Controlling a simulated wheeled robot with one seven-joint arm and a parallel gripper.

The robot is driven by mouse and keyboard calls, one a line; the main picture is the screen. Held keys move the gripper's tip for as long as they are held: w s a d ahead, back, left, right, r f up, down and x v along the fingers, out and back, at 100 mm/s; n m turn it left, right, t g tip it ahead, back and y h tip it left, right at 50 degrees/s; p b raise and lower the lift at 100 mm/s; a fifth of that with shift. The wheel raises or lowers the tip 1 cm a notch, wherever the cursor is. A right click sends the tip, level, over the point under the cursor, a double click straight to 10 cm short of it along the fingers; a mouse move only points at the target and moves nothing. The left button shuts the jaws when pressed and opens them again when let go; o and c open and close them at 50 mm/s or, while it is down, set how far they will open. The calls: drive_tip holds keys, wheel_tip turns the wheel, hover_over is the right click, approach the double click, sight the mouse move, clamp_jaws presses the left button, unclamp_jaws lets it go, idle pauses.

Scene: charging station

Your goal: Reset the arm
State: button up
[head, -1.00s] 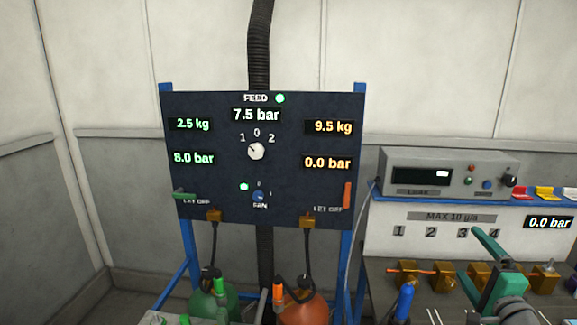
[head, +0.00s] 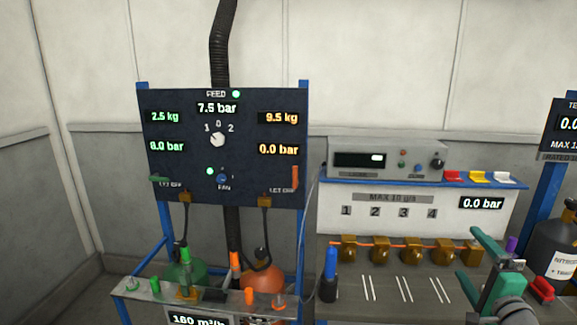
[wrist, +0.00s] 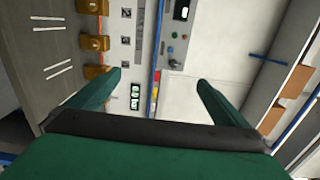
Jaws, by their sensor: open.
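My green gripper (head: 492,262) shows at the lower right of the head view, raised in front of the bench on the right. In the wrist view my gripper (wrist: 158,85) has its two green fingers spread wide apart with nothing between them. Beyond the fingers, the wrist view shows the bench with its brass blocks (wrist: 92,43) and the white front panel with a small display (wrist: 135,97), turned sideways. The fingers appear apart from these things.
The dark feed panel (head: 222,180) stands at left on blue posts, with green (head: 180,272) and orange (head: 268,278) cylinders below. A grey meter box (head: 345,144) sits above the bench (head: 345,305). A dark cylinder (head: 557,240) stands at the far right.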

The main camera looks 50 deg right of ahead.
drive_tip(key=w+a+f+n+y, duration=0.1)
drive_tip(key=w+a+f+n, duration=0.1)
drive_tip(key=w+a+f, duration=0.3)
drive_tip(key=w+a+f+n+g, duration=0.15)
drive_tip(key=w+f, duration=0.25)
drive_tip(key=f, duration=0.4)
drive_tip(key=w+a+f+n+t+y, duration=0.1)
drive_tip(key=w+a+f+n, duration=0.1)
drive_tip(key=w+a+f, duration=0.3)
drive_tip(key=w+a+f+n+y, duration=0.1)
drive_tip(key=w+a+f+n, duration=0.25)
drive_tip(key=a+f, duration=0.55)
drive_tip(key=w+a+f+n+y, duration=0.1)
drive_tip(key=w+a+f+n, duration=0.3)
drive_tip(key=a, duration=0.9)
drive_tip(key=s+a+f+n+t+y, duration=0.25)
drive_tip(key=a+n, duration=0.25)
drive_tip(key=a, duration=0.7)
drive_tip(key=s+a+f+n+t+y, duration=0.1)
drive_tip(key=s+a+f+n+y, duration=0.2)
drive_tip(key=a, duration=0.9)
drive_tip(key=s+a+r+n+y, duration=0.2)
drive_tip(key=s+a+r+n, duration=0.1)
drive_tip(key=a, duration=0.5)
drive_tip(key=s+a+r+n+t+y, duration=0.1)
drive_tip(key=s+a+r+n+y, duration=0.2)
drive_tip(key=s+a, duration=0.4)
drive_tip(key=shift+s+a+r+n+t, duration=0.35)
drive_tip(key=shift+a+r+n, duration=0.15)
drive_tip(key=shift+a+n, duration=0.3)
